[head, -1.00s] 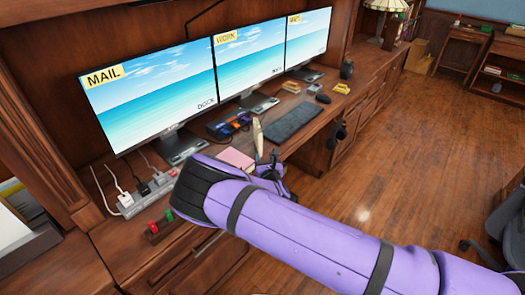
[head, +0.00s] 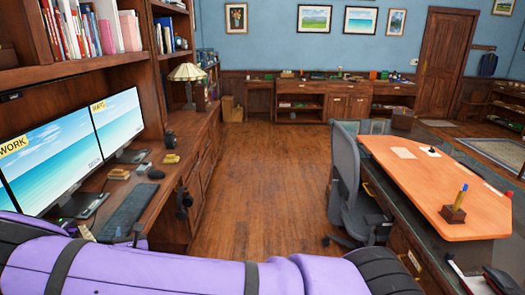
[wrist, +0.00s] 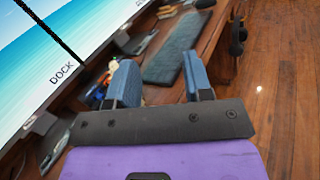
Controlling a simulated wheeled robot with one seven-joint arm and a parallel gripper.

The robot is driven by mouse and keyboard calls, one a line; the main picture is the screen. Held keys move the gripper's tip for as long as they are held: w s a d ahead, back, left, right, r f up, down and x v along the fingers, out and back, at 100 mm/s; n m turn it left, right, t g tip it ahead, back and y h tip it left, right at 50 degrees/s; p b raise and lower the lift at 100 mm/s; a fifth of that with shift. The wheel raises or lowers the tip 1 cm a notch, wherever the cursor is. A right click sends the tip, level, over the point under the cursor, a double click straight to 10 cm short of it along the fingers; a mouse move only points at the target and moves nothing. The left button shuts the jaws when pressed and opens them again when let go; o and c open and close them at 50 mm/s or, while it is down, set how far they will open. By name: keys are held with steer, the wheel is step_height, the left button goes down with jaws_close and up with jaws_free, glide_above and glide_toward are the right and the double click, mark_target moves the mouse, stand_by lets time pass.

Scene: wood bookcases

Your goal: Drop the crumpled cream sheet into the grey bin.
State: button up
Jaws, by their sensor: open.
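I cannot make out the crumpled cream sheet or the grey bin in either view now. A flat pale sheet (head: 403,153) lies on the orange desk top to the right, with a small white and black thing (head: 431,152) beside it. My gripper (wrist: 158,72) is open in the wrist view, its two blue fingers wide apart with nothing held between them. It is above the computer desk, in front of the monitors and near the keyboard (wrist: 178,47). In the head view my purple arm hides the near desk and most of the gripper.
The computer desk (head: 205,135) with monitors (head: 118,118) and a lamp (head: 187,75) runs along the left. A grey office chair (head: 347,185) stands by the orange desk (head: 455,185). Open wood floor (head: 255,165) lies between. Tan boxes (head: 232,110) stand at the back.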

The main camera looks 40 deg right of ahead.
steer(key=s+d+r+m+g+h, duration=0.2)
steer(key=d+r+m+g+h, duration=0.4)
steer(key=d+r+m+h, duration=0.55)
steer(key=s+d+r+m+g+y, duration=0.2)
steer(key=s+d+r+m+g, duration=0.85)
steer(key=d, duration=0.45)
steer(key=s+d+r+m+y, duration=0.25)
steer(key=s+r, duration=0.25)
steer(key=s, duration=0.3)
steer(key=s+d+r+m+y, duration=0.1)
steer(key=s+r+m+y, duration=0.3)
steer(key=s, duration=0.4)
steer(key=s+a+r+m+t+y, duration=0.1)
steer(key=s+a+r+y, duration=0.1)
steer(key=s, duration=0.4)
steer(key=s+a+r+m+t+y, duration=0.1)
steer(key=s+a+r+y, duration=0.1)
steer(key=s, duration=0.5)
step_height(320, 180, up, 2)
steer(key=shift+s+a+r+m+y, duration=0.25)
steer(key=shift+m+y, duration=0.1)
steer(key=shift+y, duration=0.25)
steer(key=shift+o, duration=0.6)
steer(key=shift+s+a+r+t, duration=0.1)
steer(key=shift+s+a+t, duration=0.2)
steer(key=shift+s+t, duration=0.2)
